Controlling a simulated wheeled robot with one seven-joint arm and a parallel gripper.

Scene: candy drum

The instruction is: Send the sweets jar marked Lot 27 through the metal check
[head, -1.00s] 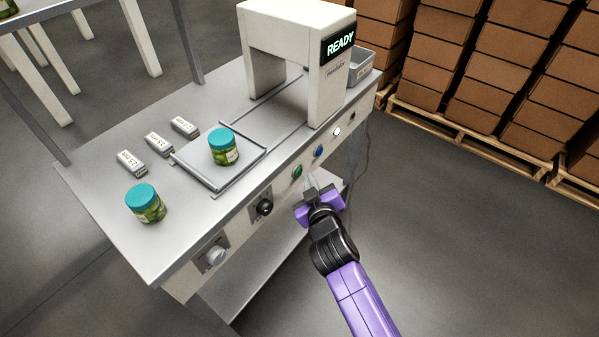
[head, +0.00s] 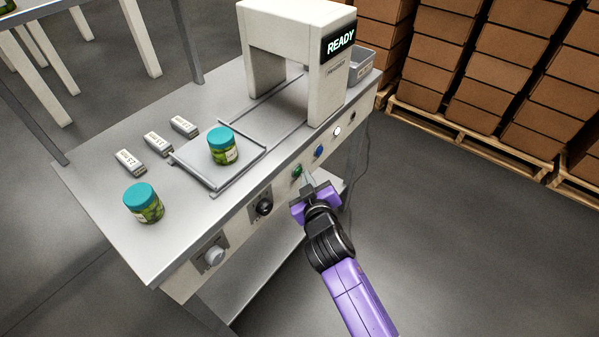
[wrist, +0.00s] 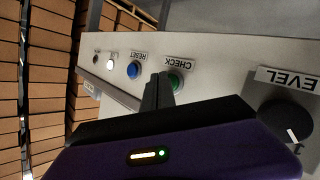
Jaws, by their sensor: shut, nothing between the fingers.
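A jar with a teal lid and green sweets (head: 223,147) stands upright on the sliding tray (head: 240,176) before the white detector arch (head: 297,40), whose display (head: 340,43) reads READY. A similar jar (head: 144,203) stands on the bench at the left. Their lot marks are too small to read. My gripper (head: 307,180) is shut and empty at the front panel, close to the green button (head: 297,170). In the wrist view the fingers (wrist: 159,92) are beside the green CHECK button (wrist: 175,82), partly covering it; contact cannot be told.
A blue RESET button (wrist: 134,70), a lit white lamp (head: 337,131) and a black LEVEL knob (head: 264,207) share the panel. Several small labelled blocks (head: 158,143) lie behind the jars. A grey bin (head: 361,64) stands past the arch. Open floor lies at right.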

